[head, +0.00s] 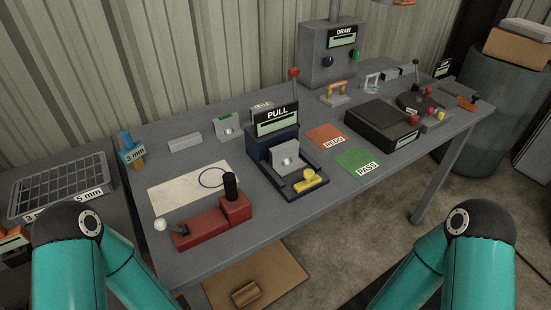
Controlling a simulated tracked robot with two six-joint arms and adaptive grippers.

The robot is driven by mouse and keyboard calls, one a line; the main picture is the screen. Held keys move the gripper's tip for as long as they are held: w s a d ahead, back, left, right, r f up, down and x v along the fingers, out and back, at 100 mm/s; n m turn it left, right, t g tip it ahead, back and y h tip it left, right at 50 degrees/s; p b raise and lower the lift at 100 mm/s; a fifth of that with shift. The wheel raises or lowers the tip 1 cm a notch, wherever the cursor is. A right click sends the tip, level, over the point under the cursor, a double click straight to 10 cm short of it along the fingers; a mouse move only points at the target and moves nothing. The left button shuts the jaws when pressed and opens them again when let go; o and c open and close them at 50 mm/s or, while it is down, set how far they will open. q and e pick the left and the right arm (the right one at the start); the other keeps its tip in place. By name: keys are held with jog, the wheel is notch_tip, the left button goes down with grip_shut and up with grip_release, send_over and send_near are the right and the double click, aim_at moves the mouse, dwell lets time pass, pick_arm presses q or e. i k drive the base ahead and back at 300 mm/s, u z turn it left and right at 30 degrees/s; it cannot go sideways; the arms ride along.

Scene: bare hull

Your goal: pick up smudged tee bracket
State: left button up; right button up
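I cannot tell for sure which part is the smudged tee bracket, as any smudge is too small to make out. One grey bracket (227,127) with a round hole stands upright on the table behind the white sheet. Another grey bracket-like piece (286,158) with a hole sits in the dark blue PULL station (274,141). A pale grey open-shaped piece (372,83) stands farther right, near the DRAW box. Only my teal arm links show at the bottom left and bottom right. Neither gripper is in view.
The grey table (195,265) also holds a red lever clamp (212,226), a white sheet (185,188), a red REDO mat (320,142), a green PASS mat (352,162) and a black box (380,130). The DRAW box (331,60) stands at the back. A grid tray (62,182) is left.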

aim_at(284, 158)
jog(key=z, duration=0.95)
jog(key=i, duration=0.15)
jog(key=u, duration=2.95)
jog(key=k, duration=1.95)
jog(key=z, duration=0.4)
jog(key=i, duration=1)
jog(key=z, duration=0.1)
